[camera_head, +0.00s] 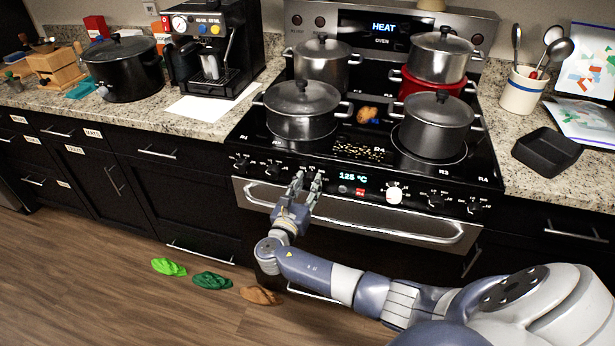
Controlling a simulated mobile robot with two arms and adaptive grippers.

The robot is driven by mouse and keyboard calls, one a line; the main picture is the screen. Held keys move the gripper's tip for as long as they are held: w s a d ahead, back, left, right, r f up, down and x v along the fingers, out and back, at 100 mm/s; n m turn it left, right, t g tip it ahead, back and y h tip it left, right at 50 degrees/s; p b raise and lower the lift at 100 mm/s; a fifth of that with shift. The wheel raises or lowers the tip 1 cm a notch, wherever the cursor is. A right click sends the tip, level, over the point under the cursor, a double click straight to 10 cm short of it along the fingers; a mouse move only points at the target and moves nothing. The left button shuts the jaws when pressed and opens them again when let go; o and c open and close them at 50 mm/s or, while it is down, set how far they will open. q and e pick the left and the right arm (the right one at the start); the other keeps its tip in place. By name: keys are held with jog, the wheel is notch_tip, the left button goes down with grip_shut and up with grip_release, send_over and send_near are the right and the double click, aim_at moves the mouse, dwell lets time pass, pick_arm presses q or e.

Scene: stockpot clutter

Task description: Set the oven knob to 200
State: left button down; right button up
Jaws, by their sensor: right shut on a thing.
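The oven's front panel (372,182) runs below the cooktop. Its display (354,177) reads 125 °C, with a small red R4 label below it. My right gripper (308,181) is at the panel just left of the display, fingers pointing up at it. It is shut on what appears to be the oven knob, which the fingers hide, so its pointer cannot be read. A white knob (394,194) sits right of the display, apart from the gripper. Black knobs (242,163) are on the panel's left, others (436,200) on its right. My left gripper is out of view.
Several pots, including a front left pot (302,112) and a front right pot (436,127), stand on the cooktop. The oven handle (400,231) runs below the panel near my wrist. Green and brown slippers or cloths (211,281) lie on the floor.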

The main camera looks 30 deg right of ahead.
jog(key=n+p, duration=0.2)
jog(key=shift+r+n, duration=0.2)
jog(key=shift+n, duration=0.1)
jog(key=shift+w+f+n+p, duration=0.1)
jog(key=shift+f+n+p, duration=0.1)
jog(key=shift+n+p, duration=1.1)
jog(key=o, duration=1.1)
jog(key=shift+c, duration=0.2)
jog(key=shift+a+f, duration=0.1)
jog(key=shift+a, duration=0.05)
jog(key=v, duration=1.2)
jog(key=shift+f, duration=0.1)
